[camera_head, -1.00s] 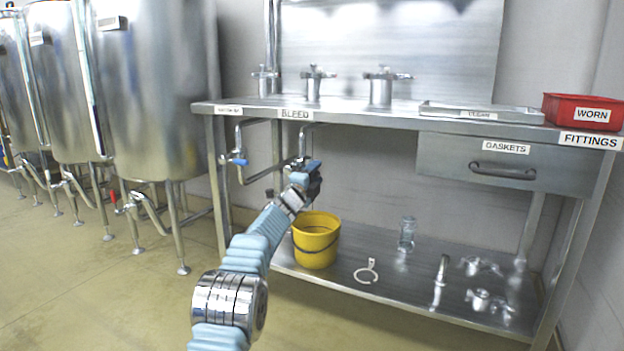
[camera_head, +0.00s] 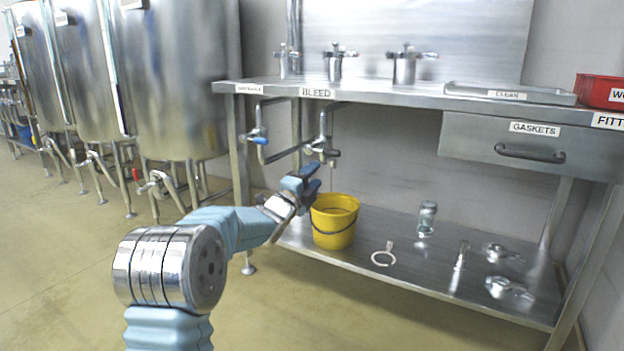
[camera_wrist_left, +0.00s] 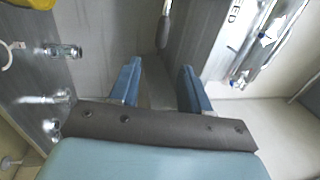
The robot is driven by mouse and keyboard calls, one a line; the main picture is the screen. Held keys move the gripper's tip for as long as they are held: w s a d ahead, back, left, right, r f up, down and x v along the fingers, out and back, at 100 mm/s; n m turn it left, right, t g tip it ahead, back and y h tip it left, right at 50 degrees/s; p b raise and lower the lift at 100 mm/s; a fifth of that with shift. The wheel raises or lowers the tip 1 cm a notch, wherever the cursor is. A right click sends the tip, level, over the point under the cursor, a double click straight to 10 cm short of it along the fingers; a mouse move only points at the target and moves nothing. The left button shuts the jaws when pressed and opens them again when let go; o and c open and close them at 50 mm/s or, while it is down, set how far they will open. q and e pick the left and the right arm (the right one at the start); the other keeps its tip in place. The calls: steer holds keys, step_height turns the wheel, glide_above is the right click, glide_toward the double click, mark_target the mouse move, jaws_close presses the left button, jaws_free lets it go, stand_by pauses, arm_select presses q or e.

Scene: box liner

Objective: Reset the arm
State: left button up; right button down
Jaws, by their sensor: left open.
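My left arm comes in from the lower left of the head view. Its gripper (camera_head: 308,184) is held in front of the bench, just left of and above the yellow bucket (camera_head: 334,226). In the left wrist view the two blue fingers (camera_wrist_left: 160,88) stand apart with nothing between them. The bleed valve (camera_head: 322,148) hangs under the bench top above the gripper, apart from it. A second valve with a blue handle (camera_head: 259,138) is to its left. My right gripper does not show.
The steel bench has a lower shelf (camera_head: 400,280) holding a white ring clamp (camera_head: 383,257), a glass jar (camera_head: 427,218) and metal fittings (camera_head: 508,288). A gaskets drawer (camera_head: 530,148) is closed. A red bin (camera_head: 600,92) sits on top. Steel tanks (camera_head: 180,80) stand left; floor (camera_head: 60,250) is open.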

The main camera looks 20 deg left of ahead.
arm_select(q)
steer(key=shift+f, duration=0.1)
stand_by(0.4)
steer(key=s+d+f+n+g, duration=0.1)
steer(key=d+f+n+g, duration=0.25)
steer(key=f, duration=0.85)
steer(key=s+d+f+n+g, duration=0.2)
steer(key=f+n, duration=0.3)
steer(key=f, duration=0.8)
steer(key=s+d+f+n+g, duration=0.45)
steer(key=s+f, duration=0.35)
steer(key=f, duration=0.3)
steer(key=s+d+f+n+g, duration=0.3)
steer(key=s+d+f, duration=0.2)
steer(key=s+f, duration=0.5)
steer(key=s+d+f+n+g+h, duration=0.1)
steer(key=s+d+f+n+g, duration=0.2)
steer(key=s, duration=0.6)
steer(key=s+d+f+n+g+h, duration=0.1)
steer(key=s+d+f+n+g, duration=0.15)
steer(key=s+d+f, duration=0.4)
steer(key=s+r+p, duration=0.2)
steer(key=r+p, duration=0.7)
steer(key=s+r+p, duration=0.2)
steer(key=r+p, duration=0.6)
steer(key=r, duration=0.2)
steer(key=shift+s+a+r+g+p, duration=0.15)
steer(key=shift+a+g+p, duration=0.2)
steer(key=shift+a+g, duration=0.1)
